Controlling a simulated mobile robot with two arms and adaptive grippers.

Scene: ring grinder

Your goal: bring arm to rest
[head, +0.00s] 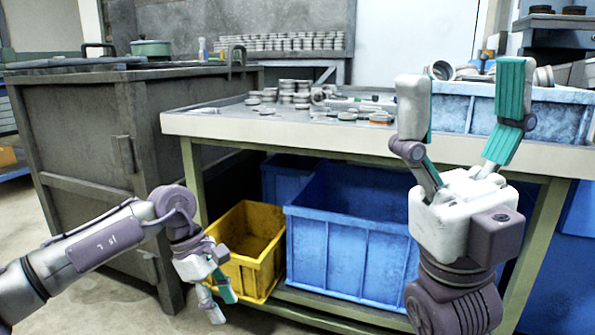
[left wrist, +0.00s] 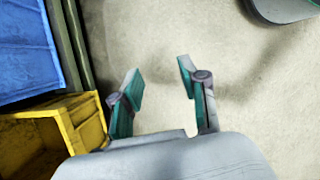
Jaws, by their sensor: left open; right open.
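My left gripper (head: 222,303) hangs low at the left in the head view, pointing down in front of the yellow bin. In the left wrist view its two fingers (left wrist: 157,80) are spread, with nothing but floor between them. My right gripper (head: 463,95) is at the right in the head view, upright with its fingers pointing up. Its fingers are wide apart and hold nothing. It stands in front of the workbench (head: 270,132) and hides part of the bench edge and the blue crate on top.
Below the bench are a yellow bin (head: 247,246) and a large blue bin (head: 343,255). Metal rings (head: 293,92) stand stacked on the bench, with a blue crate (head: 458,103) at right. A dark cabinet (head: 80,150) stands left.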

